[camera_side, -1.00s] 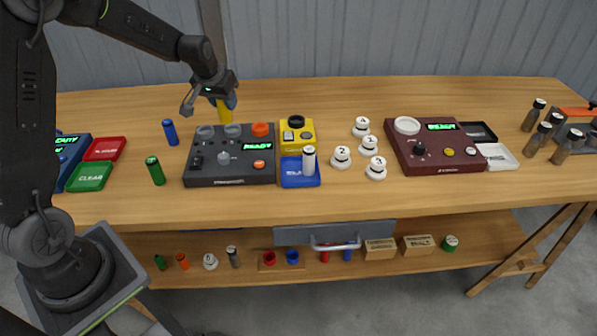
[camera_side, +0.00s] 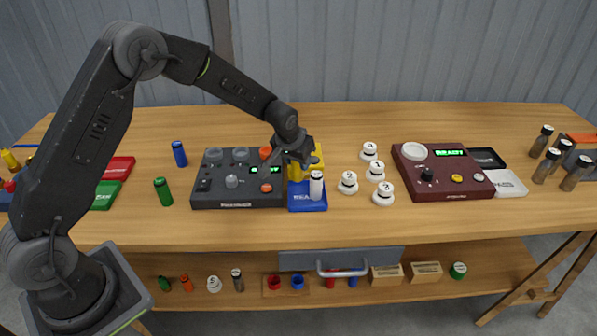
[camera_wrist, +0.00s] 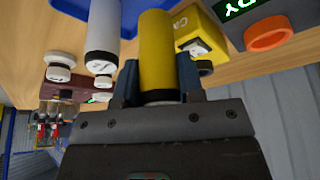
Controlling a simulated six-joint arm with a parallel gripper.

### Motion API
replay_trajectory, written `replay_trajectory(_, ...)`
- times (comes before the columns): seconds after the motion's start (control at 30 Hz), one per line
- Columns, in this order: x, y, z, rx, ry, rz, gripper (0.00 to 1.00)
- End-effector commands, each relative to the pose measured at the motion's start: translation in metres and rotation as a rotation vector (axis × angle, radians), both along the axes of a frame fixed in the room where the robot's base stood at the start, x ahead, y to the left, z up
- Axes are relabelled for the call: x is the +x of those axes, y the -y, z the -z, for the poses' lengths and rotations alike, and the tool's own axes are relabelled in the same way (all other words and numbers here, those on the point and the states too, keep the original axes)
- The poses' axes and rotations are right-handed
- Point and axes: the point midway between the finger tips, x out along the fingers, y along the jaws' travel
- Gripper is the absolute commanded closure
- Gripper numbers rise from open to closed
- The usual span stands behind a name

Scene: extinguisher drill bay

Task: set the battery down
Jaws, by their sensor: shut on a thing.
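My gripper (camera_side: 296,170) is shut on a yellow battery (camera_wrist: 156,50), which it holds upright. A blue battery (camera_side: 180,154) and a green battery (camera_side: 163,192) stand on the bench at left.
A dark console (camera_side: 238,192) with round sockets sits left of my gripper. Several white numbered knobs (camera_side: 348,183) and a maroon console (camera_side: 440,172) stand to the right. Red (camera_side: 119,166) and green (camera_side: 103,197) trays lie at left. The bench's back strip is clear.

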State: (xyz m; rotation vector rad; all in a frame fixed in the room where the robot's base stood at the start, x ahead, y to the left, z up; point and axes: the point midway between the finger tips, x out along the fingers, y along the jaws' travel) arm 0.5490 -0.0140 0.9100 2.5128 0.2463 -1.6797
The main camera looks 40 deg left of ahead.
Motion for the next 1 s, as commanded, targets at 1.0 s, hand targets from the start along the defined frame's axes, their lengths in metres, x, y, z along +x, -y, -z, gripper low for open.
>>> replay_trajectory(1.0, 0.0, 0.0, 0.043, 0.0, 0.0, 0.0, 0.54)
